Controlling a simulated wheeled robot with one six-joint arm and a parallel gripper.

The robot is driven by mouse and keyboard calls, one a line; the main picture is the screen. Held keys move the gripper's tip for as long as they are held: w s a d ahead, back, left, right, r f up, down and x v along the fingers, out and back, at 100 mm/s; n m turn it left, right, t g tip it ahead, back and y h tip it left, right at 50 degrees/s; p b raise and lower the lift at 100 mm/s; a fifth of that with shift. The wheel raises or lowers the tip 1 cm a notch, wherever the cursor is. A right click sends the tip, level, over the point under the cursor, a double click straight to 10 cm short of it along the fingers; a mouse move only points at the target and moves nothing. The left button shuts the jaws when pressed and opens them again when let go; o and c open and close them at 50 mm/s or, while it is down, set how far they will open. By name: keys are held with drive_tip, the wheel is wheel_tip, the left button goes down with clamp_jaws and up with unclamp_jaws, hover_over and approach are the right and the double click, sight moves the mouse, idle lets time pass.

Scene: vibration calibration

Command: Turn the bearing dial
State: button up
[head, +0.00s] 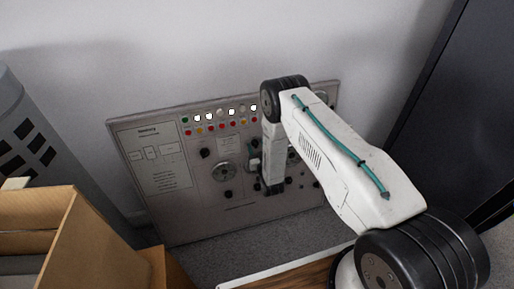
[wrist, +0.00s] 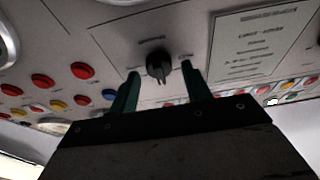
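A dark round knob (wrist: 159,65) with a raised grip sits on the panel in the wrist view; I cannot read its label, so I cannot tell whether it is the bearing dial. My gripper (wrist: 160,72) is open, its two green fingers on either side of the knob. The knob appears between or just beyond the fingertips; I see no clear contact. My gripper (head: 254,162) is partly hidden there by my arm.
Rows of coloured buttons (wrist: 83,71) and a printed label (wrist: 258,45) are near my fingers. An open cardboard box (head: 75,235) stands at the lower left, a grey perforated container (head: 30,140) behind it. A dark cabinet (head: 455,110) stands at right.

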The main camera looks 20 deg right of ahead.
drive_tip(key=s, duration=0.7)
drive_tip(key=shift+s+f, duration=0.3)
drive_tip(key=shift+s, duration=0.1)
idle(0.3)
